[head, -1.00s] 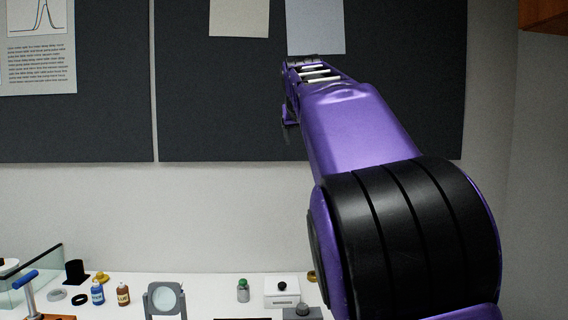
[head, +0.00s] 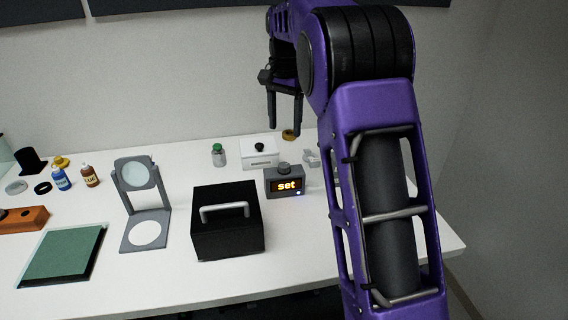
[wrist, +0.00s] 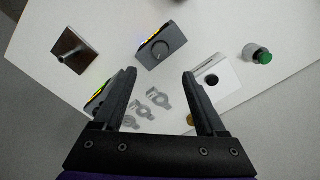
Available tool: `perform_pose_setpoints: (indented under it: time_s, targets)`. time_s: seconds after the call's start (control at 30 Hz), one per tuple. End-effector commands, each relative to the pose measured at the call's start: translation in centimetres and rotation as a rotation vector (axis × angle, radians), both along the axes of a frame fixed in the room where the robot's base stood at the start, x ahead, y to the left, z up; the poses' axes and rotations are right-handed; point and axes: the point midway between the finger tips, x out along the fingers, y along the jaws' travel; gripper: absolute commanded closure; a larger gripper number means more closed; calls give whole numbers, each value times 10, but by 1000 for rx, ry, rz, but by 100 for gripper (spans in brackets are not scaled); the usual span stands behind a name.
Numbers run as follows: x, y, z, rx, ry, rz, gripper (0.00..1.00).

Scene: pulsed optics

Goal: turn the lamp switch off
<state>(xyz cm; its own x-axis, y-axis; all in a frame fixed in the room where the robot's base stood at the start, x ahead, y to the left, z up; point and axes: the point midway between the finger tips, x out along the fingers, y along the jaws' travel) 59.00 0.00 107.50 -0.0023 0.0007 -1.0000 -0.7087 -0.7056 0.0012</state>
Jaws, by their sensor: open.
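No part in view is clearly marked as the lamp switch. A white box with a black knob (head: 259,154) stands at the back of the table, and shows right of my fingers in the wrist view (wrist: 228,84). A grey box with a top knob and a lit "set" display (head: 285,184) stands in front of it; a dark box with a round dial (wrist: 161,45) lies beyond my fingertips in the wrist view. My gripper (head: 285,131) is open and empty, pointing down above the table's back; its fingers also frame the wrist view (wrist: 159,74). It touches nothing visible.
Small metal clamps (wrist: 152,99) lie below my fingers. Another display box (wrist: 95,102) is partly hidden by the left finger.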

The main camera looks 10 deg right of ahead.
Motion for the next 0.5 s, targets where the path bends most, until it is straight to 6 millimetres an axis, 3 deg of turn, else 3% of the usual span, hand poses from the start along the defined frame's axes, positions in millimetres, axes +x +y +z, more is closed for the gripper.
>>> perform_pose_setpoints:
  time_s: [0.03,0.2,0.5]
  targets:
    - [-1,0,-15,0,3,1,26]
    - [0,0,-52,0,3,1,26]
    - [0,0,-103,0,0,2,26]
